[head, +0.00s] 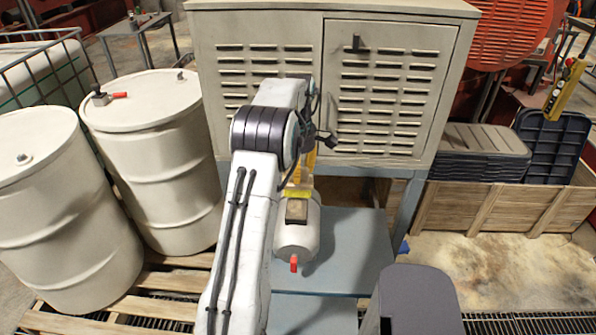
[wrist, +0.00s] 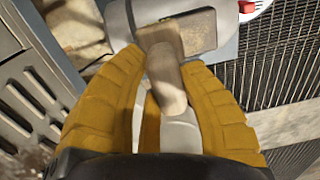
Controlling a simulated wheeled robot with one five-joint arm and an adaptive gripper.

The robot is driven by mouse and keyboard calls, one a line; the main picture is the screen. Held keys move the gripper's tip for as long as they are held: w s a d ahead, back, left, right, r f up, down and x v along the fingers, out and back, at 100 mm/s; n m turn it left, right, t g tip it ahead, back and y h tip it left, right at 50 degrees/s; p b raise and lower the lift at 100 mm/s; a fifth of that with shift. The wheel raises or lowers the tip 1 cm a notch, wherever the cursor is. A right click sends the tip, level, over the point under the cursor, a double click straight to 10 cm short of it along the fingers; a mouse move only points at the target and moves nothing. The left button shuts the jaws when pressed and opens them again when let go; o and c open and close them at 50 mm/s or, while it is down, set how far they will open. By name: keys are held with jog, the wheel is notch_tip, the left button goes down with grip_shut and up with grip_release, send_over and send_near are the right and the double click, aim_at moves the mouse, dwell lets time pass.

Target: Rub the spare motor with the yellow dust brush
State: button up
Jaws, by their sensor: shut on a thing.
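The spare motor (head: 297,238) is a pale grey cylinder with a red tip and a dark brownish box on top. It lies on a blue-grey bench below my gripper, and part of it shows at the top of the wrist view (wrist: 222,22). My gripper (head: 303,168), with its orange-yellow fingers (wrist: 163,65), is shut on the dust brush (wrist: 170,90). In the wrist view the brush looks tan and pale, and its end overlaps the motor's box. In the head view a yellow strip of it (head: 298,192) shows just above the box. I cannot tell whether they touch.
A large beige vented cabinet (head: 262,30) stands close behind the bench (head: 352,245). Two cream drums (head: 150,150) stand on a wooden pallet at the left. A wooden crate (head: 500,208) with dark lids is at the right. Open floor lies front right.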

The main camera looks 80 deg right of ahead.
jog(key=shift+f+b, duration=0.65)
jog(key=shift+f, duration=0.4)
dwell(0.5)
jog(key=shift+a+b, duration=0.2)
jog(key=shift+b, duration=0.1)
jog(key=shift+s+a+f+b, duration=0.1)
jog(key=shift+a+b, duration=0.5)
jog(key=shift+b, duration=0.1)
jog(key=shift+a+r+b, duration=0.2)
jog(key=shift+a+b, duration=0.6)
jog(key=shift+a, duration=0.25)
jog(key=shift+s+a+f+b, duration=0.15)
jog(key=shift+a+f+b, duration=0.05)
jog(key=shift+a+b, duration=0.8)
jog(key=shift+a+r+b, duration=0.1)
jog(key=shift+a+b, duration=0.45)
jog(key=shift+a, duration=0.35)
jog(key=shift+p, duration=0.3)
